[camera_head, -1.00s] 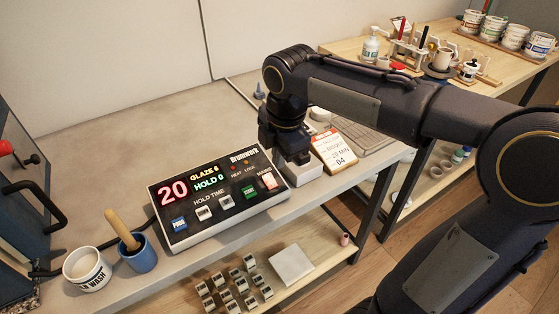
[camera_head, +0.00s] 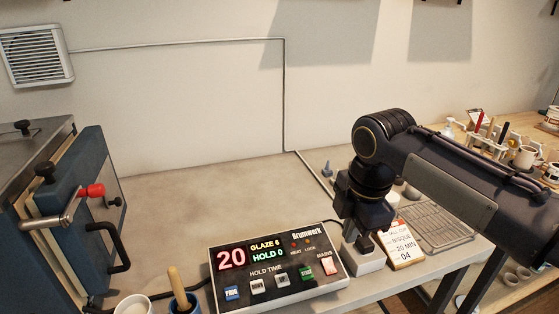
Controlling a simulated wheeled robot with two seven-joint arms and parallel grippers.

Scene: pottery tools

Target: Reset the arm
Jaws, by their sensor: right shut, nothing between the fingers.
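My right arm reaches in from the right, with its gripper (camera_head: 362,247) pointing down at the right end of the control box. The gripper is shut and empty. It is just behind the red MAINS switch (camera_head: 328,267), over a pale block (camera_head: 369,263); I cannot tell whether it touches the block. The control box (camera_head: 275,265) shows a red 20, GLAZE 6 and HOLD 0, with several buttons along its front. My left gripper is not in view.
A blue kiln (camera_head: 75,215) with a red-knobbed latch stands at the left. A white cup (camera_head: 133,305) and a blue cup (camera_head: 183,304) sit at the front edge. A card (camera_head: 404,243) and wire rack (camera_head: 437,226) lie right of the gripper. The bench middle (camera_head: 230,195) is clear.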

